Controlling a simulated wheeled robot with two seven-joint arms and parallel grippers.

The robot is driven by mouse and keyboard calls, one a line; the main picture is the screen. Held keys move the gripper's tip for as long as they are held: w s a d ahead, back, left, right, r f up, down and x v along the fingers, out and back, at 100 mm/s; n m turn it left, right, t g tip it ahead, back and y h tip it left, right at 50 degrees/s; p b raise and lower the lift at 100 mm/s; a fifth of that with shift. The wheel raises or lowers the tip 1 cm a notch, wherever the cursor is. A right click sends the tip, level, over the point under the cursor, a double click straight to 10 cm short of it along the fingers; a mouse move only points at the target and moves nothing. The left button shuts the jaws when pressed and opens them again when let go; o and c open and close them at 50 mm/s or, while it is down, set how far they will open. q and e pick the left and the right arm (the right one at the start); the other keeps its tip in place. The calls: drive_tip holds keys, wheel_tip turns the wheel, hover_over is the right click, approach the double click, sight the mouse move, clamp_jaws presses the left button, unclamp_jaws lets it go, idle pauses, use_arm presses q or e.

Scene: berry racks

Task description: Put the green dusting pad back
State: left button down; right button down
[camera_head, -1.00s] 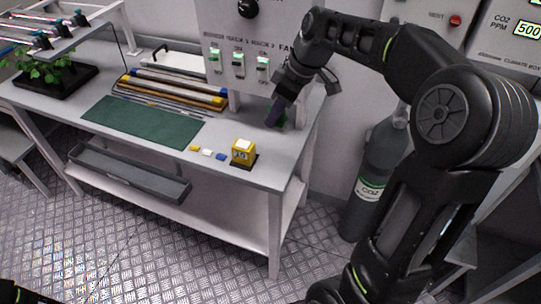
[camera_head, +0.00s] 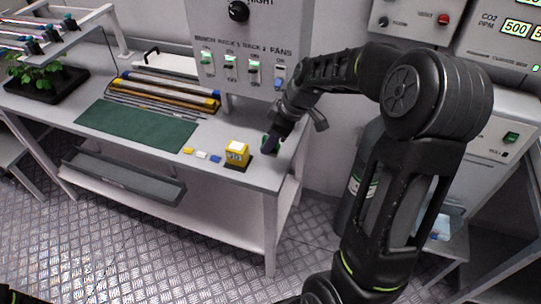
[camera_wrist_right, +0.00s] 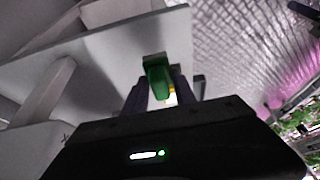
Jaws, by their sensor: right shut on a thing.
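The green dusting pad (camera_wrist_right: 158,80) is a small green block with a pale edge. In the right wrist view it sits between the two dark fingers of my right gripper (camera_wrist_right: 160,92), which is shut on it. In the head view my right gripper (camera_head: 271,146) is low over the right end of the bench, just right of the yellow cube (camera_head: 237,153). Only a little green shows beside the fingers there. I cannot tell whether the pad touches the bench top. My left gripper is not in view.
The bench (camera_head: 225,182) also holds a green mat (camera_head: 137,127), small yellow, white and blue pieces, and a rack of rods (camera_head: 165,92). A switch panel (camera_head: 243,40) stands behind. A gas cylinder (camera_head: 356,185) is right of the bench.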

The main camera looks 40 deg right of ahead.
drive_tip(key=shift+f, duration=1.6)
drive_tip(key=shift+f+p, duration=0.35)
drive_tip(key=shift+f, duration=1.6)
drive_tip(key=c, duration=1)
unclamp_jaws()
drive_tip(key=b+v, duration=0.1)
drive_tip(key=v, duration=1.1)
drive_tip(key=shift+r, duration=0.1)
